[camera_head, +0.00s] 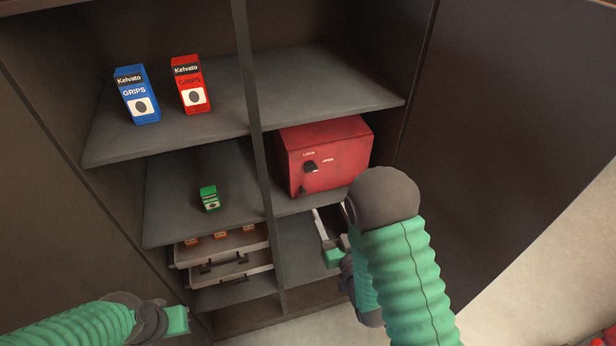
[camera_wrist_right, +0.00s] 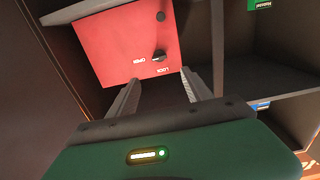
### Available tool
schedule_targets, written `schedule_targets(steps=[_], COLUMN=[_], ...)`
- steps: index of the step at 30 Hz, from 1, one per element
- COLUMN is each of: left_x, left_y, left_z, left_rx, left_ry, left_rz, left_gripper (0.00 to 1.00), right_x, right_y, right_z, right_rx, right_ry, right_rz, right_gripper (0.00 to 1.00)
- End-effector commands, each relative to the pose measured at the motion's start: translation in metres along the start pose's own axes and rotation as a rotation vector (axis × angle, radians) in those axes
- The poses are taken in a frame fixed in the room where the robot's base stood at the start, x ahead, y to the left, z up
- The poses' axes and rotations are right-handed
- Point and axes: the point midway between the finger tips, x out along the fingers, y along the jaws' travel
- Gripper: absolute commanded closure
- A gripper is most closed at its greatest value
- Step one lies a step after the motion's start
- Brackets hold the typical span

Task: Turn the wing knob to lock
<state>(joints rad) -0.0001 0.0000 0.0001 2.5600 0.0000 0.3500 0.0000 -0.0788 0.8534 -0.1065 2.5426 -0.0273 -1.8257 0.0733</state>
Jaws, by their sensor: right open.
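A red box (camera_head: 326,158) sits on a right-hand shelf of the dark cabinet. Its front carries a black wing knob (camera_head: 311,167) between the printed words LOCK and OPEN. In the right wrist view the red box (camera_wrist_right: 125,45) and its knob (camera_wrist_right: 158,56) show ahead of the fingers, with the lettering upside down. My right gripper (camera_head: 328,226) is open and empty, below and in front of the box, apart from the knob. In the wrist view the right gripper's fingers (camera_wrist_right: 162,90) are spread. My left gripper (camera_head: 178,320) is at the lower left, far from the box; its fingers are not clear.
A vertical divider (camera_head: 256,120) separates the shelves. The cabinet door (camera_head: 500,120) is open at right.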

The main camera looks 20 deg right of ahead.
Motion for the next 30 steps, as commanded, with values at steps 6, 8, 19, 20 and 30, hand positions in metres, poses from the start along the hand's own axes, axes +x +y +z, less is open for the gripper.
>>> schedule_targets(steps=[6,8,19,20,30], left_x=[0.057,0.068,0.044,0.042,0.038], left_y=[0.0,0.0,0.0,0.0,0.0], left_z=[0.014,0.016,0.01,0.01,0.009], left_rx=[0.0,0.0,0.0,0.0,0.0], left_ry=[-0.001,0.0,0.0,0.0,0.0], left_rz=[0.0,0.0,0.0,0.0,0.0], left_gripper=[1.0,1.0,1.0,1.0,1.0], right_x=[0.025,0.03,0.109,0.115,0.145], right_y=[0.0,0.0,0.0,0.0,0.0], right_z=[0.01,0.01,-0.003,-0.003,0.0], right_rx=[0.0,0.0,-0.001,-0.001,0.0], right_ry=[0.009,0.008,0.0,0.0,-0.001], right_rz=[0.001,0.001,0.0,0.0,0.001], right_gripper=[0.42,0.42,0.42,0.42,0.42])
